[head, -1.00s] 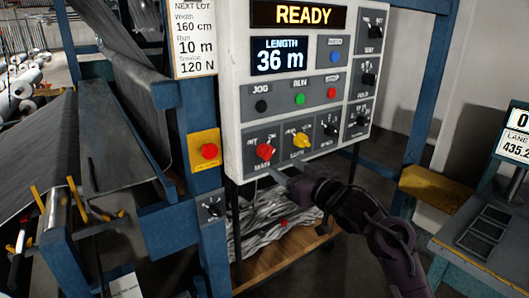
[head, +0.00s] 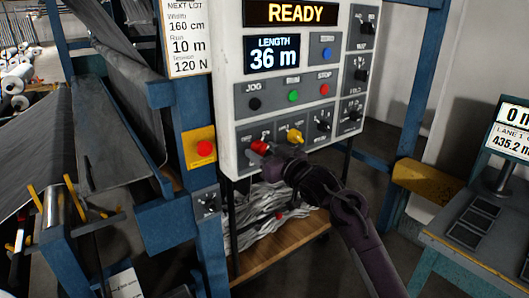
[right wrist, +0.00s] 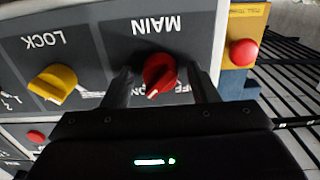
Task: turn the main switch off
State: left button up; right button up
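The red main switch knob (head: 259,147) sits at the lower left of the control panel. It also shows in the right wrist view (right wrist: 160,74), upside down, under the word MAIN. Its white mark points to the lower left there; the position labels are partly hidden. My right gripper (head: 264,156) is at the knob in the head view. In the right wrist view its two fingers (right wrist: 162,88) stand apart, one on each side of the knob, with small gaps visible. My left gripper is not in view.
A yellow LOCK knob (head: 295,136) is just right of the red one. A red button on a yellow plate (head: 204,148) is to the left. The panel display (head: 296,12) reads READY. A bench (head: 470,230) stands at the right.

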jog(key=c, duration=0.8)
jog(key=shift+c, duration=0.2)
jog(key=shift+n, duration=0.4)
jog(key=n+b, duration=0.2)
jog(key=n, duration=0.1)
jog(key=shift+f+n, duration=0.1)
jog(key=shift+n, duration=0.3)
jog(key=n+b, duration=0.2)
jog(key=n, duration=0.2)
jog(key=shift+d+n, duration=0.1)
jog(key=shift+n, duration=0.2)
jog(key=n+b, duration=0.3)
jog(key=n, duration=0.2)
jog(key=shift+n+b, duration=1.05)
jog(key=shift+n, duration=0.85)
